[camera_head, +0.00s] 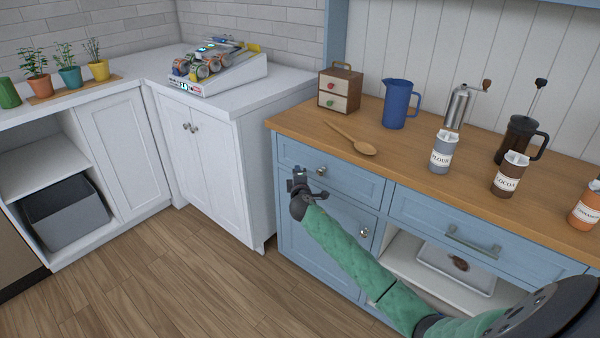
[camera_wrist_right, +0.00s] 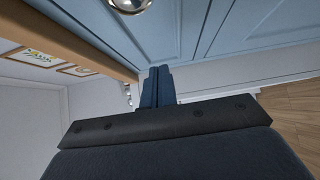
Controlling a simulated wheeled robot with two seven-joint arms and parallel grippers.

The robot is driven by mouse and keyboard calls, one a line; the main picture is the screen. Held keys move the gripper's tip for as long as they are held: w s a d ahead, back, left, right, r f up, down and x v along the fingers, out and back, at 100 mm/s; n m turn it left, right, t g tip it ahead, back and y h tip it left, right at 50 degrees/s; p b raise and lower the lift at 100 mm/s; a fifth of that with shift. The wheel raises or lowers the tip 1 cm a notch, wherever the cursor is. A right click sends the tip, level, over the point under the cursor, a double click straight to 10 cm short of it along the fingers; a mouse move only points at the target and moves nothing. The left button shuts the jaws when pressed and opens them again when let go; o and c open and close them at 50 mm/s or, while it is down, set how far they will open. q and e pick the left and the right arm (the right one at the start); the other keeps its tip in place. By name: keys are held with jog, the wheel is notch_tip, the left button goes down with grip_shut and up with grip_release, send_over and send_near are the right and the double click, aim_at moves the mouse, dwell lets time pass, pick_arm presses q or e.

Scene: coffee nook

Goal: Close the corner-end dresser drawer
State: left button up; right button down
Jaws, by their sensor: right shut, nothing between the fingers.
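The blue dresser's left, corner-end drawer (camera_head: 340,183) has a panelled front and a round silver knob (camera_head: 321,171). It looks flush or nearly flush with the dresser frame; a small gap cannot be ruled out. My right gripper (camera_head: 304,184) is shut and empty, in front of the lower left part of this drawer, left of and below the knob. Whether it touches the front cannot be told. In the right wrist view the shut fingers (camera_wrist_right: 158,82) are close to blue panelling, with a silver knob (camera_wrist_right: 130,3) at the top edge. My left gripper is not in view.
A wooden counter (camera_head: 400,152) tops the dresser, with a spoon, blue pitcher (camera_head: 399,104), grinder, French press and canisters. A wider drawer (camera_head: 490,235) is to the right, above an open shelf with a tray. A white cabinet (camera_head: 215,165) stands left; the floor before it is clear.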

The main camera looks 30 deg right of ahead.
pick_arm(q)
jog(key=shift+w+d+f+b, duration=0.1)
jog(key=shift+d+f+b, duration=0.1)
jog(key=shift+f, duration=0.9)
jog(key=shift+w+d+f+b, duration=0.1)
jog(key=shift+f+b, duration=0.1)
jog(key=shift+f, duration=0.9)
pick_arm(e)
jog(key=v, duration=0.9)
jog(key=shift+f, duration=0.25)
